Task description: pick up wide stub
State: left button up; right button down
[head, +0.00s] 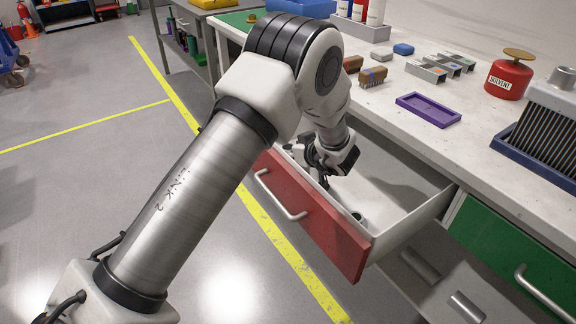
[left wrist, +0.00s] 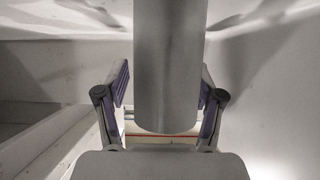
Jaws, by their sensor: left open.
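A smooth grey cylinder, which looks like the wide stub (left wrist: 170,75), fills the middle of the left wrist view. Its rounded end is near the palm and its far end runs out of the top of the picture. My left gripper (left wrist: 164,95) is open, with one finger on each side of it; I cannot tell whether they touch it. In the head view my left gripper (head: 326,178) reaches down into the open drawer (head: 408,218) with the red front. The cylinder between the fingers cannot be made out there. A small dark round thing (head: 357,216) lies near the drawer's front.
A green drawer (head: 510,250) is right of the open drawer.

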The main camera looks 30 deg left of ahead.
pick_arm(q)
jog(key=shift+r, duration=0.15)
jog(key=c, duration=1.2)
jog(key=shift+c, duration=0.2)
